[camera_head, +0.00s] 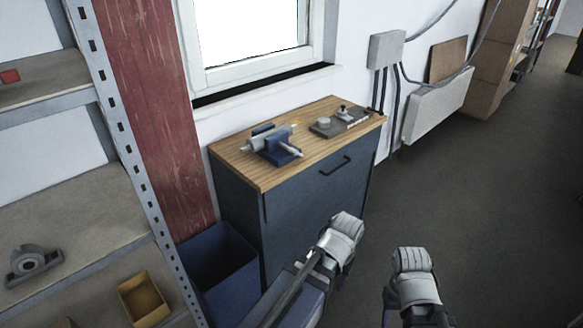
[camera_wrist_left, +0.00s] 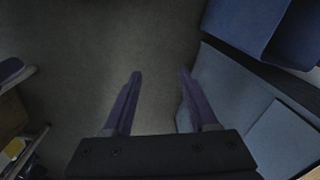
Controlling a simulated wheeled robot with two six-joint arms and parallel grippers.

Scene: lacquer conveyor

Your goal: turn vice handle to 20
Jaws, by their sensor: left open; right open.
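A small blue vice (camera_head: 276,156) with silver metal parts stands on the wooden top of a cabinet (camera_head: 225,152) below the window. Its handle (camera_head: 291,150) appears to be the thin silver bar at its front right; any scale marks are too small to read. In the left wrist view my left gripper (camera_wrist_left: 160,88) is open and empty, with its two purple fingers apart over the floor. My right gripper (camera_head: 390,302) shows only in part low in the head view, beside the pale arm joint. Both grippers are well apart from the vice.
A grey plate with small fittings (camera_head: 337,122) lies right of the vice. A blue bin (camera_head: 215,270) stands beside the cabinet; it also shows in the left wrist view (camera_wrist_left: 245,28). A metal shelf (camera_head: 85,215) is at the left. Open floor (camera_head: 490,200) lies to the right.

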